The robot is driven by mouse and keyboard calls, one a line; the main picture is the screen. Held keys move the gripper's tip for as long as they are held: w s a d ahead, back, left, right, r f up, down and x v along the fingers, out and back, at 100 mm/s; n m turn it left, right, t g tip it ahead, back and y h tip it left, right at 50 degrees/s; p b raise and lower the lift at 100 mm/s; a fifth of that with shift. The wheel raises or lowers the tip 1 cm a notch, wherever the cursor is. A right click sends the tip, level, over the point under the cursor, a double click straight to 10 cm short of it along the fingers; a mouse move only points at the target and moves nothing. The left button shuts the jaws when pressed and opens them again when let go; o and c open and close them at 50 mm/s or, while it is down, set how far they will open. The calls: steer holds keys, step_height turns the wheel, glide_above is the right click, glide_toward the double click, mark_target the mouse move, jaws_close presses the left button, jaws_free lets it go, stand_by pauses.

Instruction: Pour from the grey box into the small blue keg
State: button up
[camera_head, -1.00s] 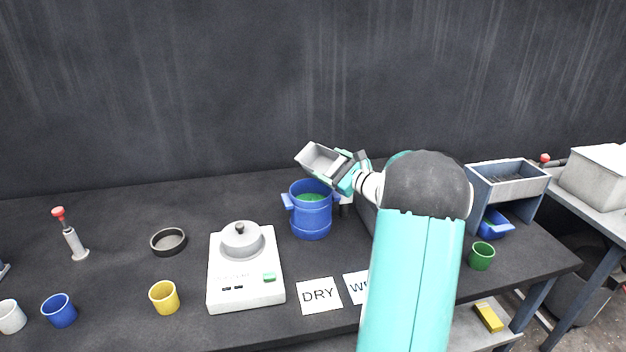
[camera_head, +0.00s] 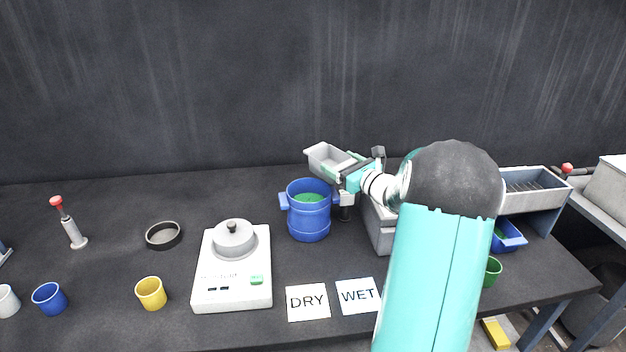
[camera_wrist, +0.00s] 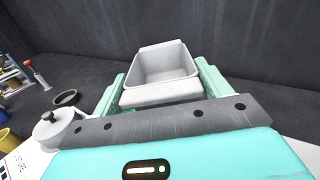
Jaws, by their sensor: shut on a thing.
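The grey box (camera_head: 328,158) is a small open tray held above and slightly right of the small blue keg. In the wrist view the grey box (camera_wrist: 164,70) sits between the green fingers, and the inside that shows looks empty. My gripper (camera_head: 350,172) is shut on its near wall. The small blue keg (camera_head: 309,222) stands upright on the dark table, with green material (camera_head: 309,197) inside it. The keg is not seen in the wrist view.
A white scale (camera_head: 232,285) with a grey lidded pan stands left of the keg. DRY (camera_head: 307,302) and WET (camera_head: 357,295) cards lie in front. A grey machine (camera_head: 535,200) with a blue tray (camera_head: 508,238) is at right. Yellow (camera_head: 151,293) and blue (camera_head: 49,298) cups stand at left.

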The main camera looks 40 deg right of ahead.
steer(key=shift+d+f, duration=0.15)
steer(key=shift+d, duration=0.25)
steer(key=shift+a+r, duration=0.2)
steer(key=shift+r, duration=0.3)
steer(key=shift+a+r, duration=0.2)
steer(key=shift+r, duration=0.3)
steer(key=shift+d+r+m, duration=0.2)
steer(key=shift+m, duration=0.2)
steer(key=shift+a+r, duration=0.2)
steer(key=shift+r, duration=0.2)
steer(key=shift+d+f, duration=0.1)
steer(key=shift+d, duration=0.05)
